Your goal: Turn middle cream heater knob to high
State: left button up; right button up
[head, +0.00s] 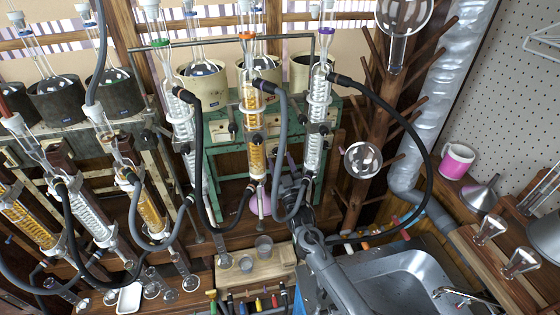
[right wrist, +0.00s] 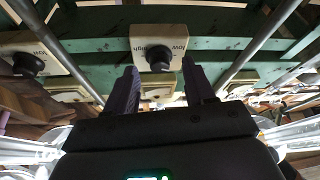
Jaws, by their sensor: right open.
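The middle cream heater's control box (right wrist: 177,39) is in the upper middle of the right wrist view, with "low" and "high" printed on its face. Its black knob (right wrist: 157,60) points toward the camera; its exact setting is hard to read. My right gripper (right wrist: 160,80) is open, with one purple finger to each side of the knob's line and nothing held. The knob appears between and just beyond the fingertips; I cannot tell whether they touch it. In the head view my right gripper (head: 285,166) reaches up in front of the green frame, among hoses. My left gripper is not in view.
Another black knob (right wrist: 27,64) sits to the left in the wrist view. Glass condensers (head: 316,120) and a black hose (head: 425,140) hang near my right arm. Small beakers (head: 263,247) stand on a wooden block. A sink (head: 400,280) lies to the right.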

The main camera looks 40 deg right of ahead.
jog(key=shift+w+d+r, duration=0.2)
jog(key=shift+w, duration=0.25)
jog(key=shift+c, duration=0.5)
grip_shut()
jog(key=m, duration=0.1)
jog(key=m+h, duration=0.1)
jog(key=m, duration=0.1)
jog(key=shift+a+f+g+h+b, duration=0.1)
jog(key=shift+a+g+h+b, duration=0.05)
jog(key=shift+g+h+b, duration=0.2)
jog(key=shift+m+g+h, duration=0.35)
jog(key=shift+m+h, duration=0.4)
jog(key=shift+m, duration=0.95)
jog(key=shift+o, duration=0.5)
grip_release()
jog(key=shift+a, duration=0.1)
jog(key=v, duration=1)
jog(key=shift+s, duration=0.3)
